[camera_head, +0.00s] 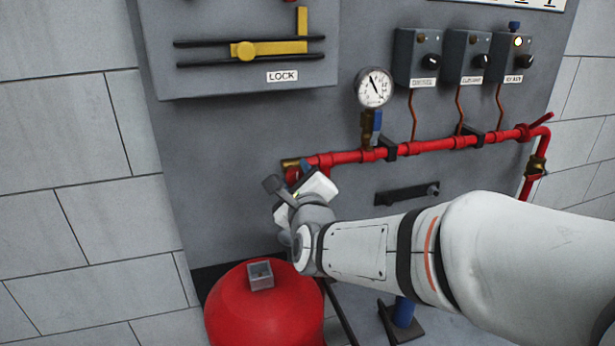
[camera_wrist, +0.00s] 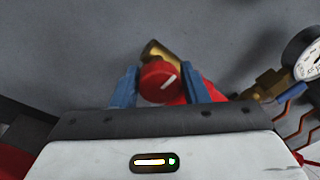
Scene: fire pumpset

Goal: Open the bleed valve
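In the head view the brass end (camera_head: 291,163) shows at the left end of the red pipe; the knob is hidden there behind my gripper. My gripper (camera_wrist: 160,78) has its two blue fingers apart, one on each side of the knob. I cannot tell whether they touch it.
A pressure gauge (camera_head: 374,87) stands above the red pipe (camera_head: 345,157), right of the valve. Control boxes (camera_head: 466,56) and a LOCK panel (camera_head: 240,75) are higher up. A red tank (camera_head: 262,310) stands below. The grey panel left of the valve is clear.

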